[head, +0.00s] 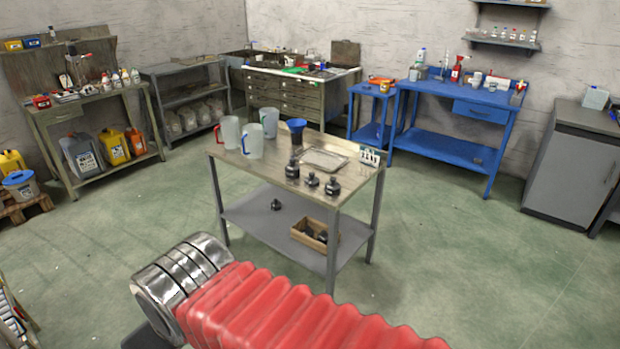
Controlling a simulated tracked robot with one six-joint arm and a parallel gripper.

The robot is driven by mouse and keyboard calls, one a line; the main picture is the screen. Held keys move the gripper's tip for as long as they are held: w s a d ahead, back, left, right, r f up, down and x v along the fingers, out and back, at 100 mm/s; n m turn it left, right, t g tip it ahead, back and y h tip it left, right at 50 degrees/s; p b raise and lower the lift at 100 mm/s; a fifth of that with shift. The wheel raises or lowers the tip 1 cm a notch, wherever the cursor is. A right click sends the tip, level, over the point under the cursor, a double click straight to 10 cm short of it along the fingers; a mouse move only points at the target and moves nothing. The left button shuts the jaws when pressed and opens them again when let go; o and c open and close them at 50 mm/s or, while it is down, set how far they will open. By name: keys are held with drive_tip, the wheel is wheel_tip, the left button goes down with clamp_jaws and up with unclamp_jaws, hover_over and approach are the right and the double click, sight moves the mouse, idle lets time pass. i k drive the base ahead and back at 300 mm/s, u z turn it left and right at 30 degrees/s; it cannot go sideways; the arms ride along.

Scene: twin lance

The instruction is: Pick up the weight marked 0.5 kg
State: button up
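Several dark knobbed weights are in the head view. On the table (235,162) in the middle, a taller one (293,170) stands at the left, a small one (312,180) near the front edge, and a wider one (332,188) to its right. Another dark weight (276,205) sits alone on the lower shelf (250,215). A wooden box (304,241) on that shelf holds more dark pieces. Any markings are too small to read, so I cannot tell which is 0.5 kg. My gripper is not in view; my red-sleeved arm crosses the bottom foreground, apart from the table.
Clear jugs (229,132), a blue funnel (296,127), a metal tray (323,159) and a small rack (370,156) share the tabletop. Blue benches (455,148) and a grey cabinet (568,165) stand behind and right. Green floor (450,250) is clear around the table.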

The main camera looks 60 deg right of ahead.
sight(310, 181)
drive_tip(key=z, duration=0.35)
drive_tip(key=i, duration=1.4)
drive_tip(key=z, duration=0.7)
drive_tip(key=i, duration=0.85)
drive_tip(key=z, duration=0.95)
drive_tip(key=i, duration=1.2)
drive_tip(key=z, duration=0.55)
